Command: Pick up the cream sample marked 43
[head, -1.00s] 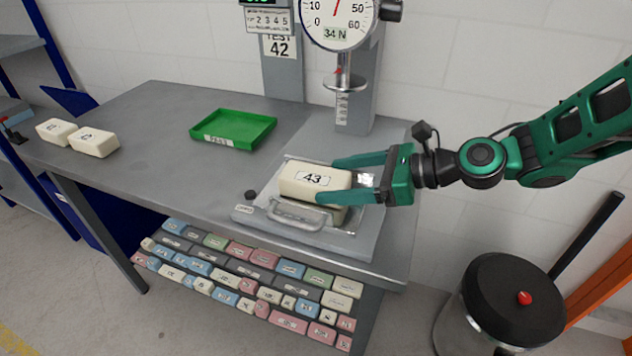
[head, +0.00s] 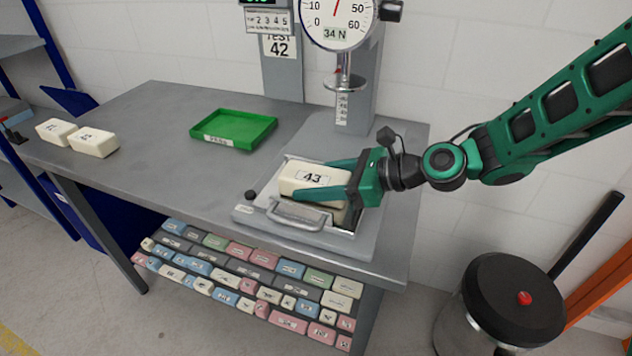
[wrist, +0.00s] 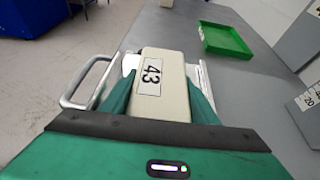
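The cream sample marked 43 (head: 313,178) lies label up in the metal tray (head: 296,214) of the test stand on the bench. My gripper (head: 312,180) reaches in from the right with one finger along the far side and one along the near side of the sample. The near finger hides part of its front face. The wrist view shows the sample (wrist: 161,90) between the two fingers (wrist: 160,85). The fingers look open around it; whether they touch its sides is hard to tell. The sample rests low in the tray, not lifted.
The press column with a dial gauge (head: 337,18) and round plunger (head: 345,82) stands behind the tray. A green tray (head: 233,130) is on the bench to the left. Two cream blocks (head: 93,142) lie farther left. Several coloured samples fill the shelf below (head: 240,270).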

